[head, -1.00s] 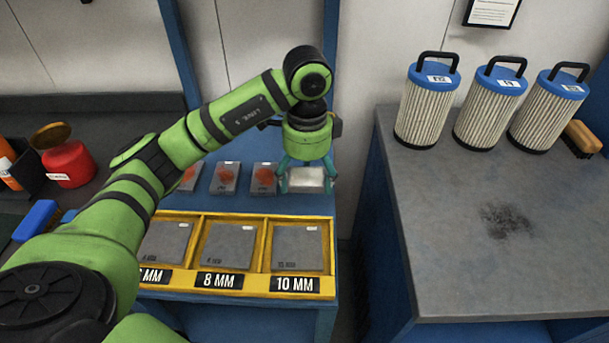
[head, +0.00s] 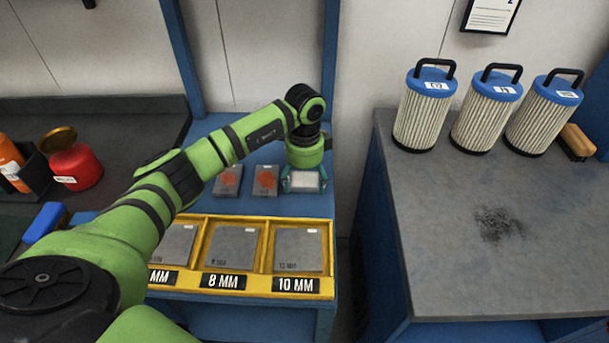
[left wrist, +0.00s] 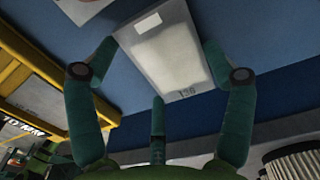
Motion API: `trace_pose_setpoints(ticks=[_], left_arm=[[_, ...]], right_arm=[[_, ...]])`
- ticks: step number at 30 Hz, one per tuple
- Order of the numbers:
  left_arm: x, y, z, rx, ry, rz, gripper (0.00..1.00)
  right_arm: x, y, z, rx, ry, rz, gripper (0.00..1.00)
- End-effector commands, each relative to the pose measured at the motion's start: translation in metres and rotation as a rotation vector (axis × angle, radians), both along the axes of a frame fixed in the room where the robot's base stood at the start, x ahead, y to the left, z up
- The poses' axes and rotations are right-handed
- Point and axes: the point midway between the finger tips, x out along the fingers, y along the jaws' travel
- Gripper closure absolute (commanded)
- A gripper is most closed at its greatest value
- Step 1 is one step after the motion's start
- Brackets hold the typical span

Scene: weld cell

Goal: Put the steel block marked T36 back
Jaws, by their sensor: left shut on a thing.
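The light grey steel block (head: 305,179) is between the fingers of my left gripper (head: 304,184), at the right end of the blue bench top. In the left wrist view the block (left wrist: 172,58) shows a white label and a dark mark that reads like T36. The green fingers are shut on its sides. The block is low over the blue surface, and I cannot tell whether it touches it. My right gripper is not in view.
Two grey blocks with orange-red patches (head: 265,181) (head: 227,180) lie left of the gripper. The yellow tray (head: 268,249) in front holds plates above its thickness labels. Filter cartridges (head: 424,110) stand on the grey counter (head: 440,240) at right. A red can (head: 76,167) is at left.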

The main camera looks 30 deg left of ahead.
Motion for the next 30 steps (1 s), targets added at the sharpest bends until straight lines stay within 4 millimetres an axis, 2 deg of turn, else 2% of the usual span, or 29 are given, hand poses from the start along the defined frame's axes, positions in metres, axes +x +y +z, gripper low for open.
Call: trace_pose_setpoints(ticks=[11,12,13,24,28,30], left_arm=[[0.002,0.000,-0.002,-0.001,-0.006,0.000,0.77],[0.000,0.000,-0.004,0.000,-0.002,0.000,0.06],[0.000,0.000,-0.004,0.000,-0.002,0.000,0.00],[0.000,0.000,-0.002,0.000,-0.002,0.000,0.00],[0.001,0.000,0.006,0.000,-0.004,0.000,0.00],[0.002,0.001,0.017,0.001,-0.007,0.000,0.00]], right_arm=[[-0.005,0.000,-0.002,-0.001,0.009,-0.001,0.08],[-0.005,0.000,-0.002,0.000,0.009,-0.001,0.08],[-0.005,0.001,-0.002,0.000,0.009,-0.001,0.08],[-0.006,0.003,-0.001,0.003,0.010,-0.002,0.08],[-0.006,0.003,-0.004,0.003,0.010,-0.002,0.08],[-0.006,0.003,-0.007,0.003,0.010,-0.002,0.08]])
